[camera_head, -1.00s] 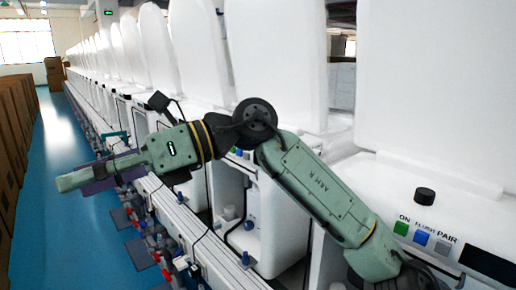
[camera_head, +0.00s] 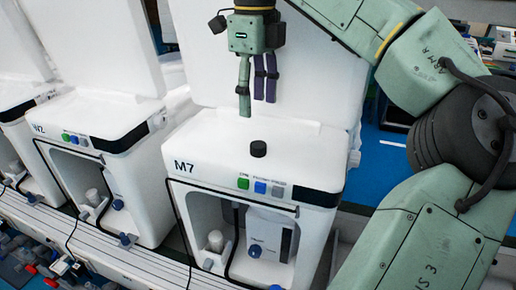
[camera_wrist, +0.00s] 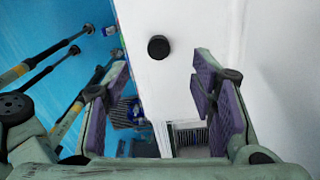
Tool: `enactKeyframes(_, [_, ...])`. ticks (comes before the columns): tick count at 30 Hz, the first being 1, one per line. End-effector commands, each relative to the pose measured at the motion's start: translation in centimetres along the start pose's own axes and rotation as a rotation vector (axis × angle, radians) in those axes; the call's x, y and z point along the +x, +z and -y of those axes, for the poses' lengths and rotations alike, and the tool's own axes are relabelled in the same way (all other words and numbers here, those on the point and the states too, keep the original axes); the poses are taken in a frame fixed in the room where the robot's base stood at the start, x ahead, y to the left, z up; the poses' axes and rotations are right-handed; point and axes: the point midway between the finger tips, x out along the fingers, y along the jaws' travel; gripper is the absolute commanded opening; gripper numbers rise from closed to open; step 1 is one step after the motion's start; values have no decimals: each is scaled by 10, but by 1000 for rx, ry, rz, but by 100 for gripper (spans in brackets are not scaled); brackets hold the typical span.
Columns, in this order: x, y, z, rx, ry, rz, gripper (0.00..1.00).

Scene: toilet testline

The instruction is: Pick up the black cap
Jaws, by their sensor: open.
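The black cap (camera_head: 258,148) is a small round black disc on the flat white top of the unit marked M7 (camera_head: 190,140). My gripper (camera_head: 256,106) hangs above and slightly left of the cap in the head view, fingers pointing down, with nothing between them. A gap separates the fingertips from the cap. In the wrist view the cap (camera_wrist: 159,47) lies on the white surface, beyond the open purple-padded fingers of my gripper (camera_wrist: 160,85), near the middle of the gap. Nothing hides the cap.
Green, blue and grey buttons (camera_head: 260,187) sit on the M7 front edge below the cap. A tall white panel (camera_head: 210,65) rises behind the cap. A similar white unit (camera_head: 100,125) stands to the left. The white top around the cap is clear.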

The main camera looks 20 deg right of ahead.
Motion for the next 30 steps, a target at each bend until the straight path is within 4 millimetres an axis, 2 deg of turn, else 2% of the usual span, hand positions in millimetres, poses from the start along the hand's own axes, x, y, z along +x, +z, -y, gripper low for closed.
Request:
enactKeyframes(1, [15,0,0,-1,1,1,51])
enactKeyframes(11, [46,-1,-1,-4,3,2,51])
enactKeyframes(18, [79,-5,-3,-2,2,2,51])
enactKeyframes(22, [88,-4,-3,-2,1,3,51])
enactKeyframes(28, [89,-4,-3,-2,1,3,51])
enactKeyframes(30, [89,-4,-3,-2,1,3,47])
